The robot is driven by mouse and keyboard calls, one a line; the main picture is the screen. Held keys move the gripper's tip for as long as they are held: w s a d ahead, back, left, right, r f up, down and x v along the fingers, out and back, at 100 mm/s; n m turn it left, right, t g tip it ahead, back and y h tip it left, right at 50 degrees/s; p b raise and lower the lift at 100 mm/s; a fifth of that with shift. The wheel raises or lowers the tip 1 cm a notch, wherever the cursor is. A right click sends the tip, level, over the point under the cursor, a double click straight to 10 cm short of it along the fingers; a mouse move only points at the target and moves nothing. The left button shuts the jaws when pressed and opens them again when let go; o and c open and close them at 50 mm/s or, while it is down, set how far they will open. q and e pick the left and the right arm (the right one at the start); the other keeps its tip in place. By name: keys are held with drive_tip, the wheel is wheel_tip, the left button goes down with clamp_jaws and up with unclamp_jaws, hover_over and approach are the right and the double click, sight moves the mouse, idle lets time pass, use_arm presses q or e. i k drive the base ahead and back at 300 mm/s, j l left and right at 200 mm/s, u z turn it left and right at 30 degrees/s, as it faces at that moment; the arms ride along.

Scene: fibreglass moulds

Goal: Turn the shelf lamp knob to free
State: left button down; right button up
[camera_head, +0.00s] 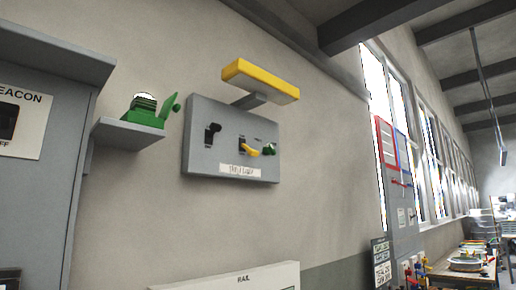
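A grey control panel (200,162) is fixed to the wall in the middle of the head view, with a yellow lamp-like bar (262,80) on a grey bracket above it. Neither of my grippers shows.
A grey cabinet marked "BEACON" (75,107) stands at far left. A pale box marked "RAIL" (235,282) is below. A cluttered workbench (465,275) is at far right.

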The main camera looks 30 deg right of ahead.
sight(268, 149)
drive_tip(key=l+u, duration=0.1)
drive_tip(key=l, duration=0.45)
drive_tip(key=k+l+u, duration=0.15)
drive_tip(key=l, duration=0.35)
drive_tip(key=l+u, duration=0.1)
drive_tip(key=l, duration=0.45)
